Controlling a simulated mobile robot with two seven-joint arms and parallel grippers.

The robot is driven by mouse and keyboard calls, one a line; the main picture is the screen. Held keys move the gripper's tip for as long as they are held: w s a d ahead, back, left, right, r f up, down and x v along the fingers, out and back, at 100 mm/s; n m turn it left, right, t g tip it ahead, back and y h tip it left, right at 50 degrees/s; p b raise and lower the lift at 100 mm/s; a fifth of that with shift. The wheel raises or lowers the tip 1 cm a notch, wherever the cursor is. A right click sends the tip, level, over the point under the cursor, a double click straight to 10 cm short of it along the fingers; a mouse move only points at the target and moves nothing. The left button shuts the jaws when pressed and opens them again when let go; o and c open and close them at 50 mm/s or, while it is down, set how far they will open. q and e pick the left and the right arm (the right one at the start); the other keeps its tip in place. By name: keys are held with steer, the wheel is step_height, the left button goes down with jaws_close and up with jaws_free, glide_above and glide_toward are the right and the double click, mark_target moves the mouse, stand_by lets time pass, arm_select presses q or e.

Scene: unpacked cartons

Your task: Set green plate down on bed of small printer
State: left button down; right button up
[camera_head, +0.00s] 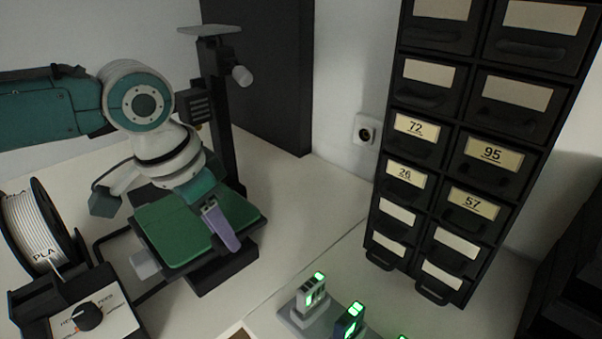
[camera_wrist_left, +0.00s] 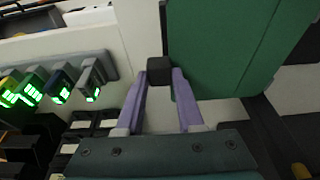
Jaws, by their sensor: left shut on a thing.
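The green plate (camera_head: 180,232) lies flat and level over the bed of the small printer (camera_head: 225,268), a black machine with an upright column. I cannot tell whether the plate touches the bed or hovers just above it. My left gripper (camera_head: 226,238), with purple fingers, reaches down at the plate's right part. In the left wrist view the fingers (camera_wrist_left: 160,80) are shut on a small black tab (camera_wrist_left: 158,68) at the edge of the green plate (camera_wrist_left: 225,45). The arm hides the plate's back part. My right gripper is not in view.
A filament spool (camera_head: 38,228) and a control box with a dial (camera_head: 88,316) stand left of the printer. Devices with green lit displays (camera_head: 312,290) stand in a grey holder at the front. A black drawer cabinet (camera_head: 455,150) stands right. The table between is clear.

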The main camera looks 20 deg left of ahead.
arm_select(q)
steer(key=shift+f, duration=0.45)
steer(key=shift+c, duration=2.2)
jaws_free()
steer(key=shift+r+p, duration=1.65)
steer(key=shift+p, duration=0.2)
